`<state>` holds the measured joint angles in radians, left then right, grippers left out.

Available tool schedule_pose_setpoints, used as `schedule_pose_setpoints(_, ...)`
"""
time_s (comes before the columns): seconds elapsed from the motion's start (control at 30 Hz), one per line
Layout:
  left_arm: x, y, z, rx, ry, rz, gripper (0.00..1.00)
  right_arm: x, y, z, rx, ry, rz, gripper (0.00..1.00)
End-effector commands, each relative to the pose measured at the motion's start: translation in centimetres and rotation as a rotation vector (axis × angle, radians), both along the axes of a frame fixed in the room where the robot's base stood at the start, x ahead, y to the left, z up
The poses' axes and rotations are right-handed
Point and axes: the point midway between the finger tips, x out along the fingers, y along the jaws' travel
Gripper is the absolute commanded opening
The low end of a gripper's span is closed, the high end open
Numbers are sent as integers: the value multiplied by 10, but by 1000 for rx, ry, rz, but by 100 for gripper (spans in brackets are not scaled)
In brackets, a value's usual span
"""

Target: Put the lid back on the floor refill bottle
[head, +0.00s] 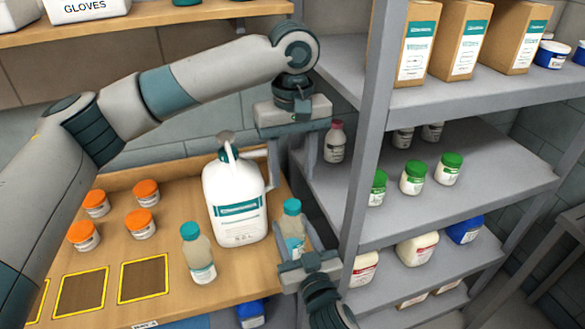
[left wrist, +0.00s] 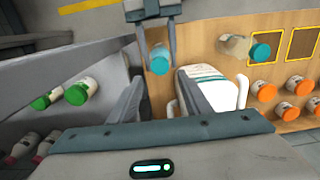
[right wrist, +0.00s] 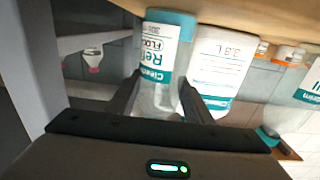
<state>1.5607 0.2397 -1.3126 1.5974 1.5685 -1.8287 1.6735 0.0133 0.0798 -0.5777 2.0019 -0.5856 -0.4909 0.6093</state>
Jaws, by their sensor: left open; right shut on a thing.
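The floor refill bottle (head: 292,223) is upright in my right gripper (head: 295,247), between the white jug and the shelf rack. Its label reads "Refill" and "FLOOR" in the right wrist view (right wrist: 158,50). A teal lid (head: 292,206) shows at its top, also in the left wrist view (left wrist: 160,61); I cannot tell whether it is tight. My right gripper (right wrist: 160,90) is shut around the clear bottle body. My left gripper (head: 291,172) is open and empty, pointing down above the lid, its fingers apart from it.
A white jug (head: 233,195) stands left of the held bottle. Another teal-lidded bottle (head: 197,258) stands on the wooden table (head: 180,215), with several orange-lidded jars (head: 141,222) behind. The grey shelf rack (head: 360,190) with green-lidded bottles (head: 412,178) is close on the right.

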Motion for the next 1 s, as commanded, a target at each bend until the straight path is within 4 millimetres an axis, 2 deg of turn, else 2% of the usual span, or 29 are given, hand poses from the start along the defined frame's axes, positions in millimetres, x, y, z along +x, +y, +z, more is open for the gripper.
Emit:
schedule_pose_setpoints(0.37, 0, 0, -7, 0, 1, -2, 44, 0, 0, 0, 0, 1, 0, 0)
schedule_pose_setpoints(0.83, 0, 0, -62, 1, 1, -3, 44, 0, 0, 0, 0, 1, 0, 0)
schedule_pose_setpoints(1.0, 0, 0, -75, 0, 1, -3, 44, 0, 0, 0, 0, 1, 0, 0)
